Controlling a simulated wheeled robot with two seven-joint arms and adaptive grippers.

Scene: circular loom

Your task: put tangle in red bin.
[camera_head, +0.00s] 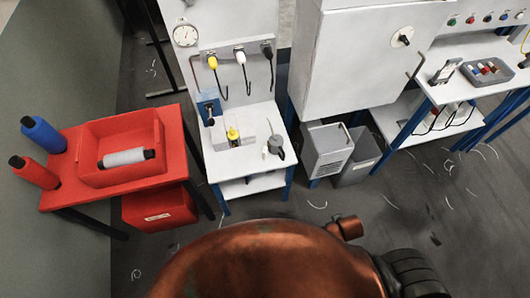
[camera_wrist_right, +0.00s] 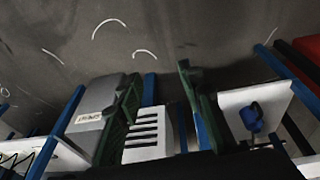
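A red bin (camera_head: 160,208) with a white label stands on the floor under the red table. I cannot pick out the tangle for sure. Several pale thread scraps lie on the floor, among them a small curl (camera_head: 136,274) at the lower left and an arc (camera_head: 317,205) near the grey bins. Curved threads also show in the right wrist view (camera_wrist_right: 108,27). My right gripper (camera_wrist_right: 160,74) shows in its wrist view as two dark green fingers spread apart, with nothing held between them. Neither gripper shows in the head view, and my left gripper is in no frame.
The red table (camera_head: 60,190) holds a red tray (camera_head: 150,175) with a grey spool, plus blue and red spools. A white workstation (camera_head: 218,168) stands beside it. A slatted grey bin (camera_head: 328,150) and another grey bin (camera_head: 362,160) stand right of that. Floor in front is mostly open.

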